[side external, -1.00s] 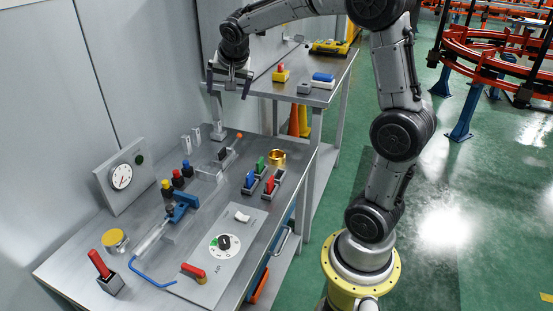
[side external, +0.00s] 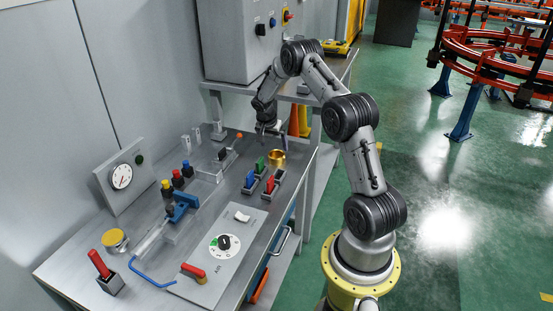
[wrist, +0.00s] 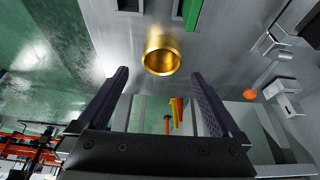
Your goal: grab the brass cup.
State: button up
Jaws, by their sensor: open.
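The brass cup (side external: 277,158) stands on the far right part of the metal workbench (side external: 130,215), near its right edge. It shines gold and also shows in the wrist view (wrist: 162,52), beyond the fingertips and roughly centred between them. My gripper (side external: 270,140) is just above and a little behind the cup in the side view. In the wrist view my gripper (wrist: 158,78) has its two dark fingers wide apart with nothing between them. The cup is not touched by either finger in that view.
Green, blue and red switches (side external: 261,176) stand close in front of the cup. A small orange knob (side external: 239,135) is to its left. A grey cabinet (side external: 245,40) and a second table are behind my arm. Orange and yellow cones (side external: 299,120) stand beyond the bench.

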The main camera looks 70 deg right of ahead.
aim_at(276, 152)
jog(key=shift+d+x, duration=0.1)
jog(key=shift+x, duration=1.8)
jog(key=shift+d+x, duration=0.15)
jog(key=shift+x, duration=1.7)
jog(key=shift+w+r, duration=0.1)
jog(key=shift+w, duration=0.1)
jog(key=shift+c, duration=0.3)
jog(key=c, duration=1.2)
jog(key=shift+c, duration=0.7)
jog(key=shift+r, duration=0.15)
